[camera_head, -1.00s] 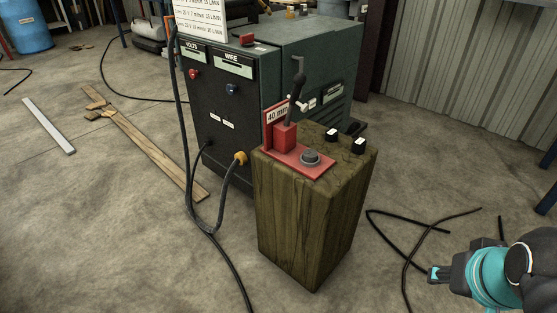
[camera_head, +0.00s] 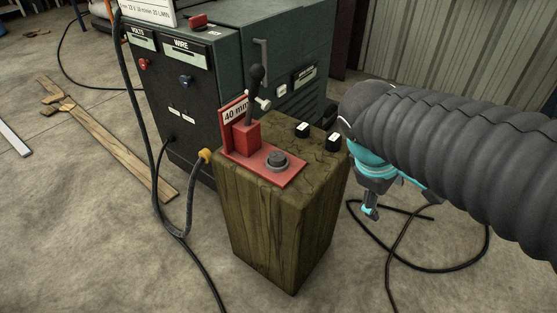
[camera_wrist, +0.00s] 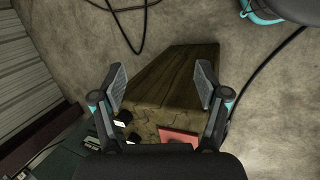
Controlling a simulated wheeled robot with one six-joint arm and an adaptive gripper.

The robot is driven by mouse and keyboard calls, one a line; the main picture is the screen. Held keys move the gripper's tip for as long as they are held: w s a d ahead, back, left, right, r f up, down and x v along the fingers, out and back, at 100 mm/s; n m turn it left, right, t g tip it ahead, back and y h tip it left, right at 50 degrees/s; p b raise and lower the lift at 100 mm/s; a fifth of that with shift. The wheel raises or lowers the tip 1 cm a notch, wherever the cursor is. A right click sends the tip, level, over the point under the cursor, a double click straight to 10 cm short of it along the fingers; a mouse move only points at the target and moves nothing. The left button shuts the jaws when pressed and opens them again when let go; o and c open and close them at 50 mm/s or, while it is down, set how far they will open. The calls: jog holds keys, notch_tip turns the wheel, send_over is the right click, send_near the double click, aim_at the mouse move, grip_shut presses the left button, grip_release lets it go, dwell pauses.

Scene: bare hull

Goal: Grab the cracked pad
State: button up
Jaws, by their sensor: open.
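Two small black pads with white faces stand on top of the wooden block (camera_head: 270,225), near its back right edge: one pad (camera_head: 302,130) and another pad (camera_head: 334,142) closer to my arm. They also show in the wrist view, one pad (camera_wrist: 123,118) and the other pad (camera_wrist: 133,138), low and left between the finger bases. I cannot tell which one is cracked. My gripper (camera_head: 370,212) hangs just right of the block in the head view. In the wrist view my gripper (camera_wrist: 161,75) is open and empty, its fingers spread over the block.
A red plate (camera_head: 290,176) with a lever (camera_head: 255,90) and a grey knob (camera_head: 277,159) sits on the block's left part. A dark welding machine (camera_head: 195,95) stands behind. Cables (camera_head: 470,266) lie on the floor to the right. Planks (camera_head: 120,145) lie at left.

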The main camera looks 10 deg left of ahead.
jog(key=w+a+f+n+t+h, duration=0.1)
jog(key=w+a+n+t+h, duration=0.3)
jog(key=a+n, duration=0.75)
jog(key=n+t+b, duration=0.1)
jog(key=n+t, duration=0.4)
jog(key=n, duration=0.1)
send_near(276, 156)
jog(key=x, duration=0.3)
jog(key=shift+w+d+r, duration=0.2)
jog(key=shift+w+r, duration=0.05)
jog(key=shift+r, duration=0.05)
jog(key=shift+f+b+x, duration=0.15)
jog(key=shift+f+x, duration=0.05)
jog(key=shift+x, duration=1.2)
jog(key=shift+f+b+x, duration=0.15)
jog(key=shift+x, duration=1.3)
jog(key=shift+s, duration=0.15)
jog(key=c, duration=1.2)
jog(key=shift+c, duration=0.2)
